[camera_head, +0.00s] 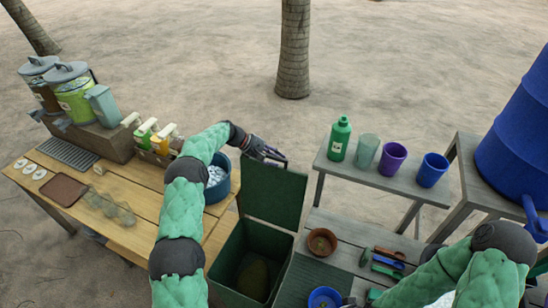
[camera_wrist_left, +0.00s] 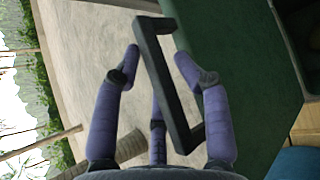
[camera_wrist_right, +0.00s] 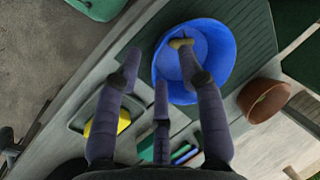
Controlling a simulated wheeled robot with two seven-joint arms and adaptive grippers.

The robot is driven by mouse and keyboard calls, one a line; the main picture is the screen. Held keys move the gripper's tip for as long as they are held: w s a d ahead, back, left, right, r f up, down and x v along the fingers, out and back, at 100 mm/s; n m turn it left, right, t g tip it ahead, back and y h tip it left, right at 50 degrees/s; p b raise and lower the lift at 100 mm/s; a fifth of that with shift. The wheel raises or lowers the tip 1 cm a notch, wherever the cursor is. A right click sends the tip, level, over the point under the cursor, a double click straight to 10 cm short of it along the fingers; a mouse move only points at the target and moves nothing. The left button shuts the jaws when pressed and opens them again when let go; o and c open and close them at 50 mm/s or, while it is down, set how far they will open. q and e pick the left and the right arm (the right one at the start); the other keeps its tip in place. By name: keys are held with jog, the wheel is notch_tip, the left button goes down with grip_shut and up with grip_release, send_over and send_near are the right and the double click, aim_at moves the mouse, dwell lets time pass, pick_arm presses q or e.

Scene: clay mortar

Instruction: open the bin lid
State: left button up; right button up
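The green bin (camera_head: 250,262) stands open between the two tables, with something rounded and dim inside it. Its flat green lid (camera_head: 272,192) stands raised, close to upright, at the bin's back edge. My left gripper (camera_head: 268,152) is at the lid's top edge. In the left wrist view the lid (camera_wrist_left: 232,70) fills the right side, and its dark bar handle (camera_wrist_left: 163,85) runs between the spread fingers of the left gripper (camera_wrist_left: 157,62); I see no firm closing on it.
The blue bowl (camera_head: 325,298), a brown bowl (camera_head: 321,242) and small tools (camera_head: 388,262) are on the right table. A green bottle (camera_head: 339,138) and cups (camera_head: 391,158) stand on a bench behind. A blue tub (camera_head: 217,182) sits left of the lid. A blue barrel (camera_head: 518,130) stands far right.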

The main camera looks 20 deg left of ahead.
pick_arm(q)
jog(key=shift+f, duration=0.1)
jog(key=shift+s+a+r, duration=0.1)
jog(key=shift+a+r, duration=0.2)
jog(key=shift+a, duration=0.1)
jog(key=v, duration=1.1)
jog(key=shift+r, duration=0.1)
